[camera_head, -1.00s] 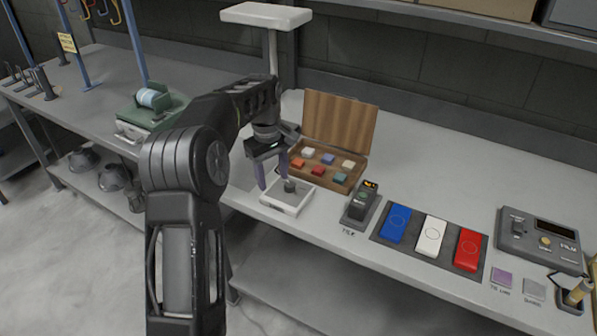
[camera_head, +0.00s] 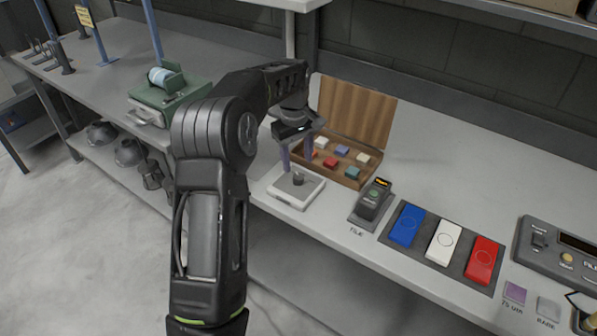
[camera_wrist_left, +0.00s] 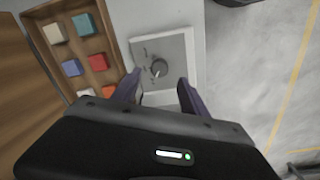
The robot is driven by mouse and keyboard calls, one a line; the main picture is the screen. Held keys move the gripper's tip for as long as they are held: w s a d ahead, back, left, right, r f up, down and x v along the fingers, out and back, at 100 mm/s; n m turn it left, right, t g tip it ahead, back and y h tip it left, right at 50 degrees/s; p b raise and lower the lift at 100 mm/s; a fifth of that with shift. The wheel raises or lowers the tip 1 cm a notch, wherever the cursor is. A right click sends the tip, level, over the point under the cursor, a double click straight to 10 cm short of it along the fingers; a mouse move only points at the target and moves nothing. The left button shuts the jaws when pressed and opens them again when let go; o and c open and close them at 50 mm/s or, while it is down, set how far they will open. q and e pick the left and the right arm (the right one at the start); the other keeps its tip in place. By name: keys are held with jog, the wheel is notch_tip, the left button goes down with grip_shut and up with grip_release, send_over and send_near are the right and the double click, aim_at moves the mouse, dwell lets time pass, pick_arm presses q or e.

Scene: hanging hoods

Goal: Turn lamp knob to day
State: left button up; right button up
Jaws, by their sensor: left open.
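The lamp knob (camera_head: 298,178) is a small dark grey knob on a white square plate (camera_head: 284,191) at the bench's front edge. It also shows in the left wrist view (camera_wrist_left: 159,68), with small markings beside it that are too small to read. My left gripper (camera_head: 299,165) points down over the plate. Its two purple-grey fingers (camera_wrist_left: 158,85) are apart, with the knob in line with the gap between them. I cannot tell whether the fingers touch the knob. My right gripper does not show.
An open wooden box (camera_head: 352,110) with several coloured tiles stands just behind the plate. A small dark device (camera_head: 373,199) is to the right, then blue (camera_head: 407,225), white (camera_head: 444,241) and red (camera_head: 482,259) blocks. A green case (camera_head: 170,97) sits at left.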

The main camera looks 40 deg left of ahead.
aim_at(299, 176)
pick_arm(q)
notch_tip(299, 176, down, 6)
jog(key=shift+w+r+p, duration=0.15)
jog(key=shift+p, duration=0.3)
jog(key=shift+c, duration=0.4)
grip_shut()
